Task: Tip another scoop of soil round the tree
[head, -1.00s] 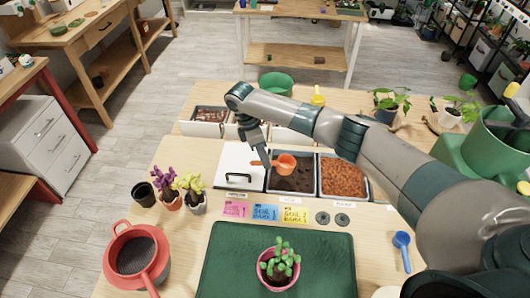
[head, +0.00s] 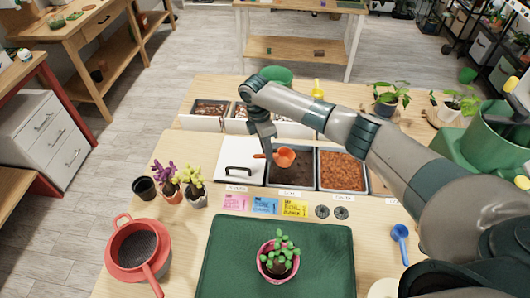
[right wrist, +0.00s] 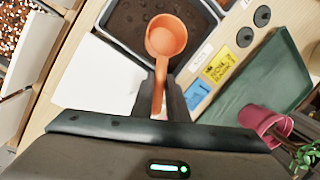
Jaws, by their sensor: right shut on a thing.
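The tree (head: 283,254), a small plant with round green leaves, stands in a pink pot (head: 277,271) on the green mat (head: 226,254); its pot also shows at the lower right of the right wrist view (right wrist: 262,118). My right gripper (head: 265,153) is shut on the handle of an orange scoop (head: 285,157). The scoop is over the dark soil bin (head: 291,174). In the right wrist view the scoop's bowl (right wrist: 166,38) shows no clear load of soil. My left gripper is not in view.
A white lidded bin (head: 241,157) is left of the soil, and a bin of orange-brown grains (head: 342,170) is right. Coloured cards (head: 264,206) lie before them. A red sieve pot (head: 136,250), small potted plants (head: 194,187) and a blue scoop (head: 400,240) stand around the mat.

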